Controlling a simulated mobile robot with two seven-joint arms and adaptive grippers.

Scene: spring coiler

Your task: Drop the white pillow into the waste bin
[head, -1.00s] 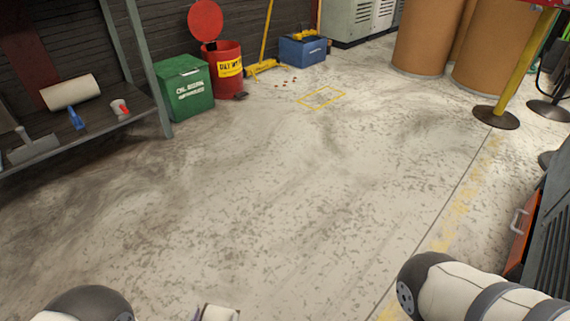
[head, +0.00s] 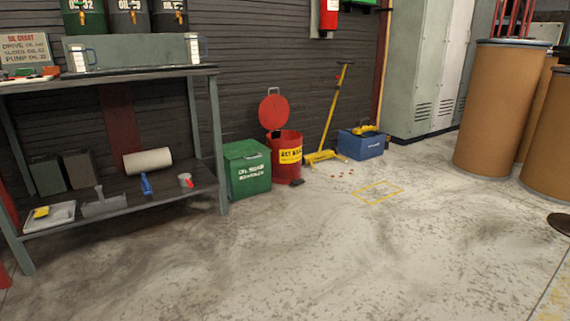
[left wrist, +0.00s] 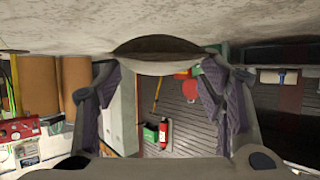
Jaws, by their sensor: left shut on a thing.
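The red waste bin (head: 287,158) stands on the floor against the back wall, with a yellow label and its round red lid (head: 274,112) raised. Neither gripper shows in the head view. In the left wrist view, which is upside down, my left gripper (left wrist: 158,75) has its two purple-padded fingers on either side of a rounded, shaded shape, which I take for the white pillow (left wrist: 155,48). The gripper is shut on it and holds it above the floor. The red bin shows in part beyond the fingers. My right gripper is out of view.
A green lidded box (head: 247,170) stands left of the bin, beside a metal shelf (head: 110,208) holding a white roll (head: 148,161). A yellow broom (head: 335,115), blue toolbox (head: 361,144) and brown drums (head: 500,108) stand to the right.

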